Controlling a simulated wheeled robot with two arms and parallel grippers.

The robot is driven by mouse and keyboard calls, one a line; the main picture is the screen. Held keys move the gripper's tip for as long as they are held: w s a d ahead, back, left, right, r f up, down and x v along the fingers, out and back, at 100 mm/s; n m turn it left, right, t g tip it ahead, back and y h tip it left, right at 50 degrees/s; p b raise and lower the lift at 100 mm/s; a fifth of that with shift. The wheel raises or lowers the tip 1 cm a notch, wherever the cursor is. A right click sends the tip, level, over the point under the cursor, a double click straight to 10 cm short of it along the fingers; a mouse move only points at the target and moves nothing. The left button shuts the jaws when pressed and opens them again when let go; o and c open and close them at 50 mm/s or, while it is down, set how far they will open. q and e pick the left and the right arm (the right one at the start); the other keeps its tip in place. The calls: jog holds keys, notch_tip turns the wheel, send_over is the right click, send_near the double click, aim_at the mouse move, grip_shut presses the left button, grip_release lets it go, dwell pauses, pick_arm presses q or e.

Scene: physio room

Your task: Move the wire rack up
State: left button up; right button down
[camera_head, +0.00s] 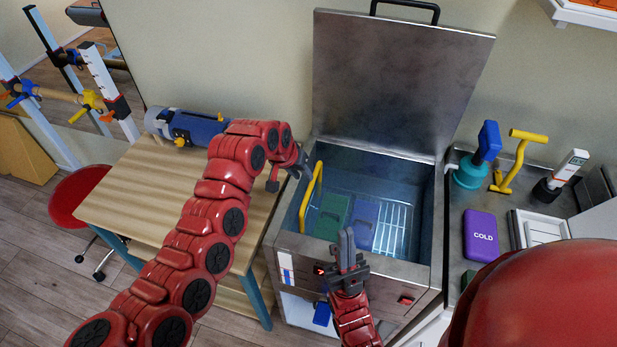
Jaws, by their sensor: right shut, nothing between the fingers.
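The wire rack (394,228) sits low inside an open steel tank (436,200), its pale bars showing at the right. A green pack (331,214) and a blue pack (364,221) stand in it and hide part of it. A yellow handle (309,196) rises along the tank's left side; whether it joins the rack is unclear. My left gripper (289,178) is open at the tank's left rim, just left of the handle's upper end, apparently holding nothing. My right gripper (347,247) is shut and empty, over the tank's front edge, pointing up in the picture.
The tank's lid (395,80) stands raised behind. A wooden table (150,195) with a blue roller-like device (190,128) is at the left. The right counter holds a purple COLD pack (481,235), a yellow tool (515,160) and other items. A red stool (78,195) is at far left.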

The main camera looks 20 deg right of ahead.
aim_at(310, 185)
pick_arm(q)
jog(key=x, duration=0.6)
jog(key=shift+w+d+f+p, duration=0.1)
jog(key=shift+d+f+p, duration=0.05)
jog(key=shift+f+p, duration=0.2)
jog(key=shift+c, duration=0.3)
grip_shut()
dwell(0.9)
